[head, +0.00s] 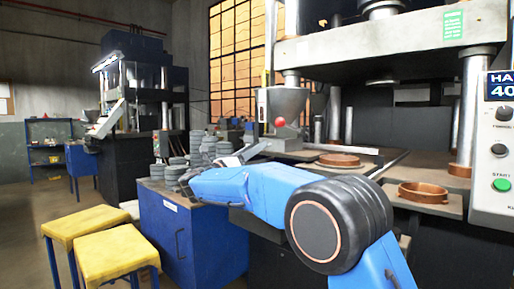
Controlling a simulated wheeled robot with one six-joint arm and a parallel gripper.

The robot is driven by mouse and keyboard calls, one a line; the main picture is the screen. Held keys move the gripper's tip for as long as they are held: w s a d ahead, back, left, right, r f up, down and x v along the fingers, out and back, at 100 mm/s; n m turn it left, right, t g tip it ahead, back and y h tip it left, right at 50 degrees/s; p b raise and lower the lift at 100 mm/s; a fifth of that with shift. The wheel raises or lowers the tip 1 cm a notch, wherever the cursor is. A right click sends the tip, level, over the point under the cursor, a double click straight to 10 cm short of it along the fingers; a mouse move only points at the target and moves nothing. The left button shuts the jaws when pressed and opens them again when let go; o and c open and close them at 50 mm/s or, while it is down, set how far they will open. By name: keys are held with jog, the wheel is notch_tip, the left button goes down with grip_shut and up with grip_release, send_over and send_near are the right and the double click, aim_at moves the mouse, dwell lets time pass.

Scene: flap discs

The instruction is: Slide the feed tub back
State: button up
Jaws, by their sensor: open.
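The grey feed tub (284,144) sits at the left end of the right press's bed, under a cone-shaped grey hopper (285,103). A red ball knob (279,122) shows in front of the hopper, just above the tub. My blue arm reaches in from the lower right, and my gripper (260,150) is small and partly hidden behind the forearm. It is open, just left of the tub. I cannot tell whether it touches anything.
A blue cabinet (180,243) carries several stacks of grey discs (208,147) left of my arm. Two yellow-topped stools (117,257) stand at the lower left. Copper-coloured rings (424,193) lie on the press bed. A control panel (497,155) stands at the right. Floor is clear at far left.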

jog(key=v, duration=1.5)
jog(key=shift+s+a+f, duration=0.15)
jog(key=shift+s+a, duration=0.05)
jog(key=shift+a, duration=0.05)
